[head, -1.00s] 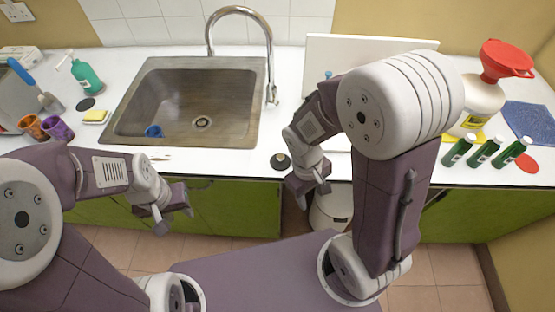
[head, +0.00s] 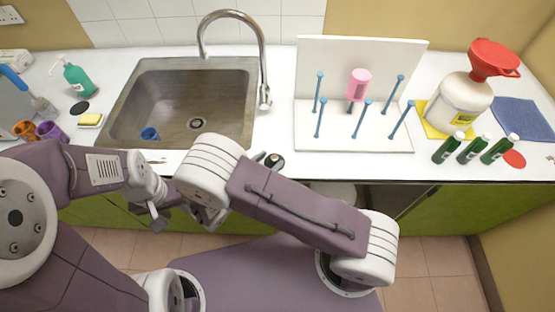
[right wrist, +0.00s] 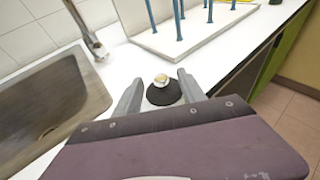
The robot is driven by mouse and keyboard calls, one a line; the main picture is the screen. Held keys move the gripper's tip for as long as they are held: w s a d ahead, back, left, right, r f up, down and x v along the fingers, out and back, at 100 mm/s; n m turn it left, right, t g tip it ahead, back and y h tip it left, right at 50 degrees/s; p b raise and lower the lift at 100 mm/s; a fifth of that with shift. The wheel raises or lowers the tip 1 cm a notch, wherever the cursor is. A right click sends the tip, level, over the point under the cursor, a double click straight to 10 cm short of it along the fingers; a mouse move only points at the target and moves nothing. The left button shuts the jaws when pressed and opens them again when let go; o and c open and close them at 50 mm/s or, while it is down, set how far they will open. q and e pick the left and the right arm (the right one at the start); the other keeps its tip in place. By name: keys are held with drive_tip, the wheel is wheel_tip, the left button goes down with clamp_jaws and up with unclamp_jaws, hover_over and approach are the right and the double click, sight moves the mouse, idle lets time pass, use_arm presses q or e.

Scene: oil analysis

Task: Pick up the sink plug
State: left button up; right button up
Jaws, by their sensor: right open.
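The sink plug (head: 274,160), a black disc with a pale knob on top, lies on the white counter near its front edge, right of the sink. In the right wrist view the plug (right wrist: 162,94) sits between the two grey fingers of my right gripper (right wrist: 160,78), which is open with one finger on each side. I cannot tell whether the fingers touch it. In the head view my right gripper is mostly hidden behind my right arm, its fingertips (head: 261,156) just left of the plug. My left gripper (head: 158,215) hangs in front of the counter, away from the plug.
The sink (head: 185,95) with its tap (head: 262,60) is to the left. A white drying rack (head: 360,140) with blue pegs and a pink cup (head: 359,82) stands behind the plug. Green bottles (head: 473,149) and a white jug (head: 458,103) are further right.

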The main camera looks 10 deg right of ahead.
sight(280, 156)
drive_tip(key=shift+w+d+f, duration=0.15)
drive_tip(key=shift+w, duration=0.15)
drive_tip(key=shift+w+d+f, duration=0.15)
drive_tip(key=shift+d, duration=0.1)
drive_tip(key=b+x, duration=0.2)
drive_tip(key=x, duration=0.2)
drive_tip(key=shift+d+f, duration=0.15)
drive_tip(key=shift+d, duration=0.15)
drive_tip(key=shift+w+d, duration=0.15)
drive_tip(key=shift+w, duration=0.1)
use_arm(q)
drive_tip(key=shift+a+f, duration=0.2)
drive_tip(key=shift+f, duration=0.95)
use_arm(e)
clamp_jaws()
